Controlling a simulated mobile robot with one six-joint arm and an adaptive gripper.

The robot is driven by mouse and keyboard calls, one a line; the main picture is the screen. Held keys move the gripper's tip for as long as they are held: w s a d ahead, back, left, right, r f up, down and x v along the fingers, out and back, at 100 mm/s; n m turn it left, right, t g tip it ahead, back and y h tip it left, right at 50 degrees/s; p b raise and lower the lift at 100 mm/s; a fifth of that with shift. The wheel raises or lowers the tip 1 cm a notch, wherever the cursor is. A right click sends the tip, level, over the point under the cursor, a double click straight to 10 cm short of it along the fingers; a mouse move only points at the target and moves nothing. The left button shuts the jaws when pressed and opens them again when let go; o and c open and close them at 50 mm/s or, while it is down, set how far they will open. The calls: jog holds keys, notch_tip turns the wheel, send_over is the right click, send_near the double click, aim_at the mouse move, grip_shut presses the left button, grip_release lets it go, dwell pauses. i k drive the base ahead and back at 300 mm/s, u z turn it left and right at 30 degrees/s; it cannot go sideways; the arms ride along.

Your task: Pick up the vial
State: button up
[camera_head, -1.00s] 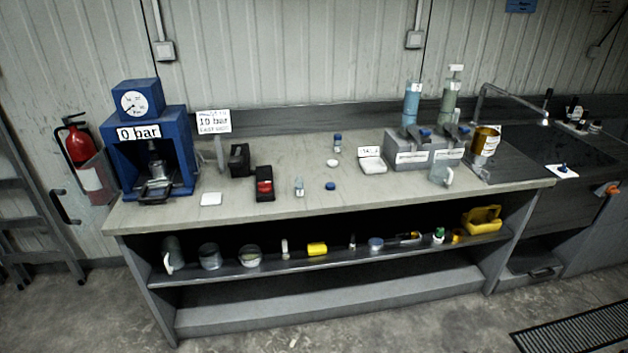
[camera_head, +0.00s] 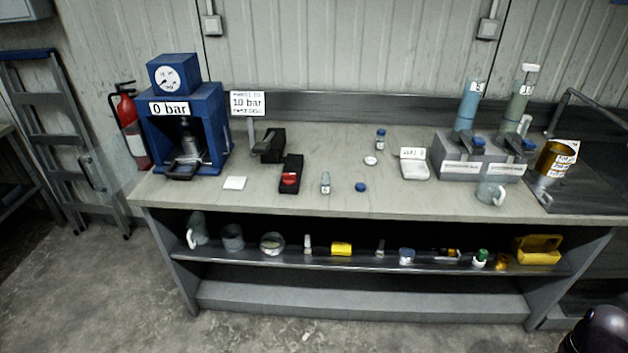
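A small clear vial (camera_head: 325,183) with a pale label stands upright on the bench top, near its front edge and right of the black and red device. It appears uncapped. A blue cap (camera_head: 360,187) lies on the bench just to its right.
A blue press (camera_head: 187,125) reading 0 bar stands at the left end of the bench (camera_head: 330,150). A black and red device (camera_head: 291,174) is left of the vial. A grey dispenser block (camera_head: 478,158) stands right. The lower shelf holds several vessels. Floor in front is clear.

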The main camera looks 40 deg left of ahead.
aim_at(324, 182)
jog(key=u, duration=0.8)
jog(key=i, duration=0.85)
jog(key=u, duration=0.55)
